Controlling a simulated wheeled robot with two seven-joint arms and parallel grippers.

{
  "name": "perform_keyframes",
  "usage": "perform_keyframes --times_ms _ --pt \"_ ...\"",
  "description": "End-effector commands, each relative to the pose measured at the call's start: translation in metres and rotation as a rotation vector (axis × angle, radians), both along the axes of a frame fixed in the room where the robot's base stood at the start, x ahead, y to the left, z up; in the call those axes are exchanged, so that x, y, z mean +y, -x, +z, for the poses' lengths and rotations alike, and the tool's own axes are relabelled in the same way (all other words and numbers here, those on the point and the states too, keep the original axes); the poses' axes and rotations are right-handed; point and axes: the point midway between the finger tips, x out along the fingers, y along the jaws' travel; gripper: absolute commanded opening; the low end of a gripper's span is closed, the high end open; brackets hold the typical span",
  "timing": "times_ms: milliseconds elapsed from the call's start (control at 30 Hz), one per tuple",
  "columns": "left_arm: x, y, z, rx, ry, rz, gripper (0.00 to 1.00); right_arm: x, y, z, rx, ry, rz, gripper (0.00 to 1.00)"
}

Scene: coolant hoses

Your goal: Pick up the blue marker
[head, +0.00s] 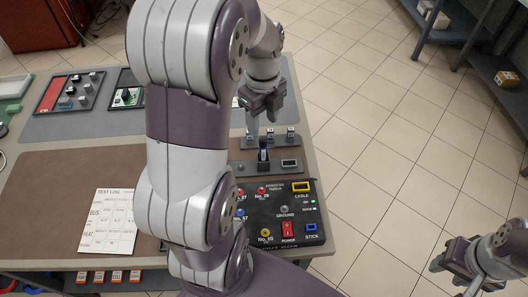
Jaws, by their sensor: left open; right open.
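My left gripper (261,119) is open and points down over the far right part of the table, its arm crossing the middle of the view. Just below it, a grey rack (280,142) holds small upright pieces with pale and dark blue parts. Nearer, a dark upright piece (263,150) stands in a grey base. I cannot tell which of these, if any, is the blue marker. Nothing shows between the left fingers. My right gripper (456,266) is open and empty, off the table's right side above the floor.
A black test box (270,215) with coloured sockets and a red switch lies at the table's near right. A white test log sheet (108,220) lies on the brown mat (60,170). Trays (72,92) stand further left. My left arm hides the table's middle. Tiled floor (400,140) is clear at right.

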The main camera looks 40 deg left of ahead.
Motion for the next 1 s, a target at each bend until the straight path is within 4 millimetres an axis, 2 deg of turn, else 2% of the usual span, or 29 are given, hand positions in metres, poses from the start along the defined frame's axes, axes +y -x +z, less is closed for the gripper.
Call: perform_keyframes --times_ms 33,100,333,500,600,800,833,967,1000 --pt "0.0 0.001 -0.015 0.004 0.001 0.001 0.52 0.0 0.0 -0.003 0.001 0.0 0.0 0.43" --pt "0.0 0.001 -0.03 0.005 0.002 0.001 0.52 0.0 0.0 -0.004 0.001 0.0 0.0 0.43" --pt "0.001 0.0 -0.06 0.001 0.001 0.003 0.52 0.0 0.0 -0.005 0.0 0.0 0.0 0.43" --pt "0.003 0.001 -0.093 0.003 0.001 0.002 0.52 0.0 0.0 -0.006 0.0 0.0 0.0 0.43" --pt "0.003 0.001 -0.103 0.002 0.001 0.003 0.52 0.0 0.0 -0.007 0.0 0.0 0.0 0.43" --pt "0.003 0.0 -0.104 -0.001 -0.001 0.003 0.52 0.0 0.0 -0.007 0.0 0.0 0.0 0.43" --pt "0.003 0.0 -0.104 -0.001 -0.001 0.003 0.48 0.0 0.0 -0.007 0.0 0.0 0.0 0.43" --pt "0.003 0.0 -0.104 -0.001 0.0 0.003 0.06 0.0 0.0 -0.007 0.0 0.0 0.0 0.43" --pt "0.003 0.0 -0.104 -0.001 0.0 0.004 0.0 0.0 0.0 -0.007 0.0 0.0 0.0 0.43"
